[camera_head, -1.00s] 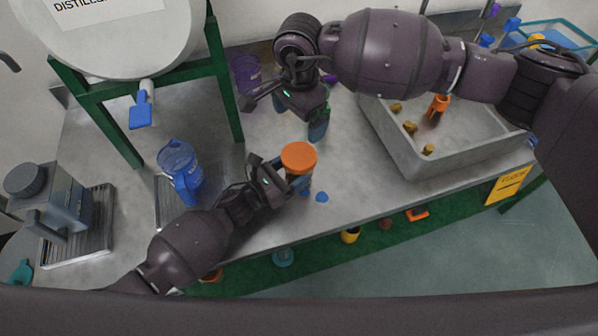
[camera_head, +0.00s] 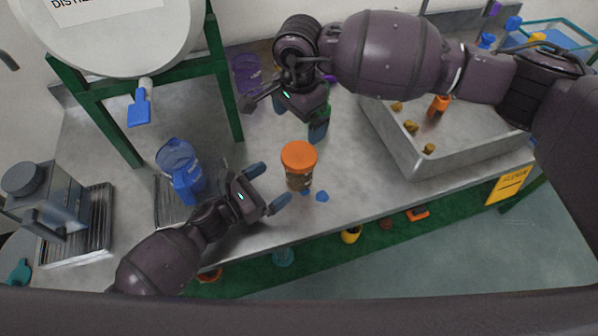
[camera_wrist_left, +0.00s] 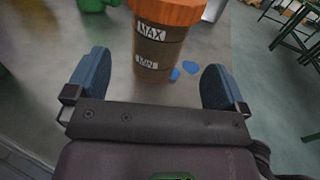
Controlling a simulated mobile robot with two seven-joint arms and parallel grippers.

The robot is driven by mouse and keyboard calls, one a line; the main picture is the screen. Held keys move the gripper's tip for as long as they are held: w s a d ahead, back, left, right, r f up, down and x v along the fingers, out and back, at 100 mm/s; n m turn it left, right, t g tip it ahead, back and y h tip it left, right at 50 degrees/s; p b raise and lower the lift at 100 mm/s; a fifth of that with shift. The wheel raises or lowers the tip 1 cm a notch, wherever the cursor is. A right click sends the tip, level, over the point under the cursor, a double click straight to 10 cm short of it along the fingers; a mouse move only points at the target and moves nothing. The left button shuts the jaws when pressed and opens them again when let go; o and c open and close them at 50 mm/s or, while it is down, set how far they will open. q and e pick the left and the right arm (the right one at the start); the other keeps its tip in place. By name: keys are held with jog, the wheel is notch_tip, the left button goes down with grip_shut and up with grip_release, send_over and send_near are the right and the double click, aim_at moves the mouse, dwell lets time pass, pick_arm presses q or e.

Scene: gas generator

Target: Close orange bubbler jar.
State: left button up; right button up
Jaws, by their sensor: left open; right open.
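The bubbler jar (camera_head: 298,182) stands upright on the counter with its orange lid (camera_head: 299,156) on top. In the left wrist view the jar (camera_wrist_left: 158,52) shows brown contents and MAX and MIN labels, with the orange lid (camera_wrist_left: 170,10) cut off at the top edge. My left gripper (camera_head: 268,186) is open, its blue fingertips apart and empty, a little left of and in front of the jar, not touching it. My right gripper (camera_head: 283,100) is behind the jar, above the counter, near a dark bottle with green (camera_head: 319,124); its fingers are partly hidden.
Small blue pieces (camera_head: 322,197) lie just right of the jar. A blue pitcher (camera_head: 181,172) stands left, a purple cup (camera_head: 246,76) behind. The counter's front edge is close to the jar.

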pick_arm(q)
jog(key=shift+v, duration=2.15)
jog(key=shift+s, duration=0.1)
